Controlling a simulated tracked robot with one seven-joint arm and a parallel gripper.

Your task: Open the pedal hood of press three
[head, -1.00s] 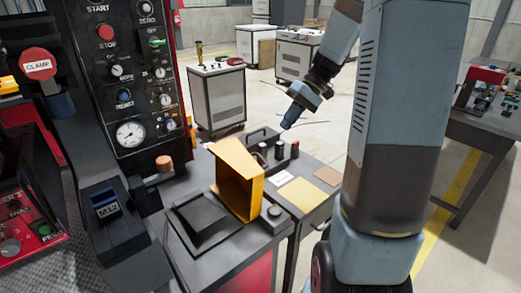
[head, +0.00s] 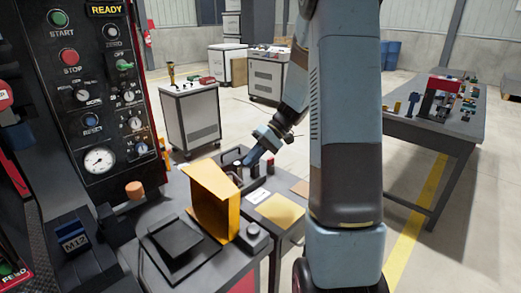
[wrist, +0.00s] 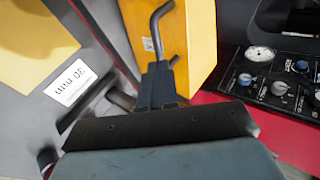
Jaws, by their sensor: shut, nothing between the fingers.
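The yellow hood (head: 213,200) stands upright on the machine's table, behind and right of a black pedal-like block (head: 175,240) that is uncovered. In the wrist view the yellow hood (wrist: 195,45) is close beyond my gripper. My gripper (head: 252,158) is low over the tabletop, behind and right of the hood in the head view. In the wrist view my gripper (wrist: 157,85) is shut and empty. A dark bent rod (wrist: 157,30) shows in front of the hood, in line with the fingers. I cannot tell whether anything touches the hood.
A control panel (head: 98,105) with a gauge rises at left, and an orange knob (head: 134,189) sticks out below it. Right of the hood lie a yellow plate (head: 280,210) and a white card (head: 258,195). A workbench (head: 440,125) stands at right.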

